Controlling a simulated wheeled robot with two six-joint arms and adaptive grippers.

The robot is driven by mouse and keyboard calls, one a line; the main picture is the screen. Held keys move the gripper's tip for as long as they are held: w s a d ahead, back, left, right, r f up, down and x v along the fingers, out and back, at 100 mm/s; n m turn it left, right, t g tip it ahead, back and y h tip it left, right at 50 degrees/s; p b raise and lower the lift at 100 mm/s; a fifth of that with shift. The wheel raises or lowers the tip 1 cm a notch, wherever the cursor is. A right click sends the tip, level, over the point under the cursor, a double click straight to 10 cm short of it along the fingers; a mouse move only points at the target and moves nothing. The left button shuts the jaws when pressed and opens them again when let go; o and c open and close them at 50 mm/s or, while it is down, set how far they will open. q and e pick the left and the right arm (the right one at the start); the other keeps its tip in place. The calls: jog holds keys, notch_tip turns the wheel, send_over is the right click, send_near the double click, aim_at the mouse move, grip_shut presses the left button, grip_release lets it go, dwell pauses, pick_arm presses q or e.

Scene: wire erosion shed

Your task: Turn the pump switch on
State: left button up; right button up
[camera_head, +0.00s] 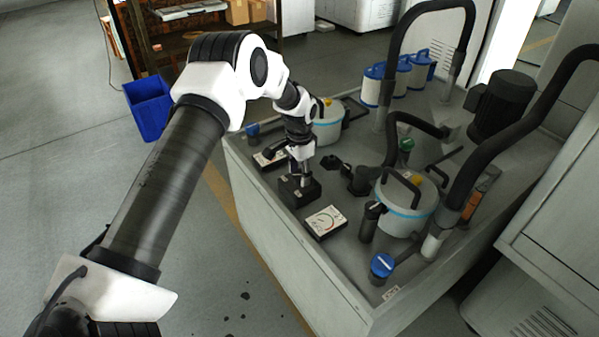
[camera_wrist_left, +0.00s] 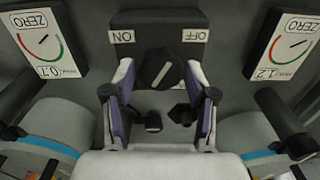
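The pump switch is a black box (camera_head: 300,192) on the grey machine top, under my left gripper (camera_head: 300,176) in the head view. In the left wrist view, the switch box (camera_wrist_left: 205,28) has upside-down ON and OFF labels, ON at left and OFF at right. Its round black knob (camera_wrist_left: 160,68) has a white mark slanting up to the right, toward the OFF side. The fingers of my left gripper (camera_wrist_left: 159,74) stand apart on either side of the knob, with small gaps showing. My right gripper is out of view.
White gauges flank the switch: one (camera_head: 325,222) in front, another (camera_head: 268,158) behind. White canisters with black handles (camera_head: 405,208) and bent black pipes (camera_head: 478,150) stand to the right. A blue bin (camera_head: 148,108) sits on the floor at left.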

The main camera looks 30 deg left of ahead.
pick_arm(q)
jog(key=c, duration=0.5)
jog(key=shift+s+r+n+p, duration=0.1)
jog(key=shift+r+n+p, duration=0.05)
jog(key=shift+n+p, duration=0.75)
jog(key=n+p, duration=0.2)
jog(key=n, duration=0.1)
jog(key=n+p, duration=0.2)
jog(key=n, duration=0.2)
jog(key=shift+n, duration=0.3)
jog(key=shift+n+p, duration=0.3)
jog(key=shift+n, duration=0.9)
jog(key=shift+f, duration=0.2)
